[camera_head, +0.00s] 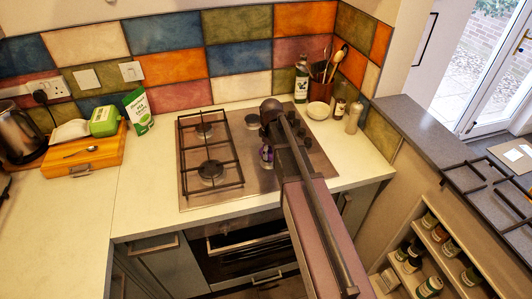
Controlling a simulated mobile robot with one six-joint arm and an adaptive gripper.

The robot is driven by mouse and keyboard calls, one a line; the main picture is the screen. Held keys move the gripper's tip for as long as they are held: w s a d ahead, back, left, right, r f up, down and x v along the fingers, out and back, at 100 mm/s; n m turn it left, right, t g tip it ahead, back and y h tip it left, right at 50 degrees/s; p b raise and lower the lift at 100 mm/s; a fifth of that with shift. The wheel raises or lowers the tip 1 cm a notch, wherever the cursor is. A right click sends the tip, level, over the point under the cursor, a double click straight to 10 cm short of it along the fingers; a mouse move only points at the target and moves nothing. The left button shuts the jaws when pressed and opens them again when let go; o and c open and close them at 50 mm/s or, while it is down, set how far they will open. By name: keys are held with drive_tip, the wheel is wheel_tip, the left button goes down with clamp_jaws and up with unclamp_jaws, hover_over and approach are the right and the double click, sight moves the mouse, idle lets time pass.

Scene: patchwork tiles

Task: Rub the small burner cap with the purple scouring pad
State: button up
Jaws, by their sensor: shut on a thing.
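The hob (187,190) is a steel plate set in the white worktop. Its left half carries a black grate over two burners, a rear one (204,130) and a larger front one (211,170). Its right half has no grate. Another burner cap (252,121) shows at the rear right, just left of my arm. My gripper (266,146) is over the right half of the hob, mostly hidden by my arm. It is shut on a small purple thing, the scouring pad (266,154). I cannot tell whether the pad touches a cap or the hob.
A loose black grate (492,185) lies on the grey counter at the right. A white bowl (318,111), bottles and a utensil pot (322,75) stand in the back right corner. A wooden box (85,158) with a green carton stands at the left. The front left worktop is clear.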

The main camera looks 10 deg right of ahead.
drive_tip(key=shift+d, duration=0.75)
drive_tip(key=shift+a, duration=0.1)
drive_tip(key=shift+s+a+f, duration=0.15)
drive_tip(key=shift+a, duration=1.8)
drive_tip(key=shift+r+p, duration=2.85)
drive_tip(key=shift+r, duration=0.2)
